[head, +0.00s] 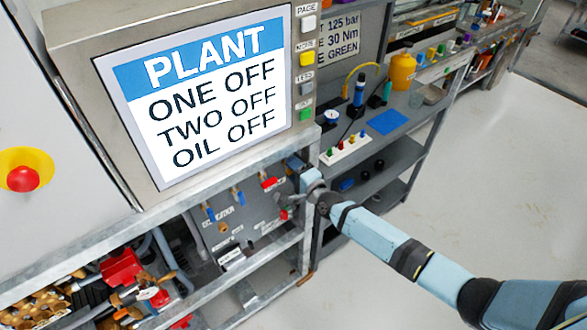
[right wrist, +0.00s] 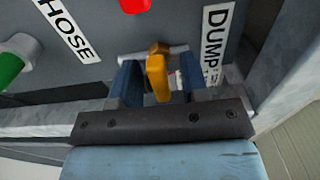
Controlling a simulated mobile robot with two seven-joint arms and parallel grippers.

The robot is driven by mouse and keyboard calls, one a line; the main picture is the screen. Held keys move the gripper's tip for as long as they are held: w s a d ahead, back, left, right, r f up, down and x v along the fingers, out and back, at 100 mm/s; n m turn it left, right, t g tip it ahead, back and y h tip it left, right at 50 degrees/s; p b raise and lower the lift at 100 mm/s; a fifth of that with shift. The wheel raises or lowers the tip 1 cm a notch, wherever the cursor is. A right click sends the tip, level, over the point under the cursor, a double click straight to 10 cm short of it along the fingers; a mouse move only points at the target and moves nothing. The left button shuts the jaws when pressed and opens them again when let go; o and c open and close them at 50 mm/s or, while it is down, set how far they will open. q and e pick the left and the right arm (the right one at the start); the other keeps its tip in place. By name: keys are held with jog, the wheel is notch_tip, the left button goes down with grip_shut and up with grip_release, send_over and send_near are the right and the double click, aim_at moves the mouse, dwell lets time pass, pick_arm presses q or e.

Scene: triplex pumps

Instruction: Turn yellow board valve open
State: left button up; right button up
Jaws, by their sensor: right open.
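The yellow board valve handle (right wrist: 158,75) shows in the right wrist view, beside a label reading DUMP (right wrist: 213,40). My right gripper (right wrist: 158,82) is open, with one blue finger on each side of the handle. The handle stands between the fingers, and I cannot tell whether either finger touches it. In the head view my right gripper (head: 298,178) is at the right end of the valve board (head: 245,222), and I cannot make out the yellow handle there. My left gripper is not in view.
A green handle (right wrist: 12,68) and a red handle (right wrist: 134,6) sit near the yellow one. Metal frame rails (head: 255,245) border the board. A screen (head: 205,95) above reads ONE OFF, TWO OFF, OIL OFF. A shelf unit (head: 385,155) stands to the right; the floor (head: 480,180) beyond is clear.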

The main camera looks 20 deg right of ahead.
grip_shut()
jog(key=shift+n, duration=0.4)
jog(key=n, duration=1.3)
jog(key=shift+n, duration=2)
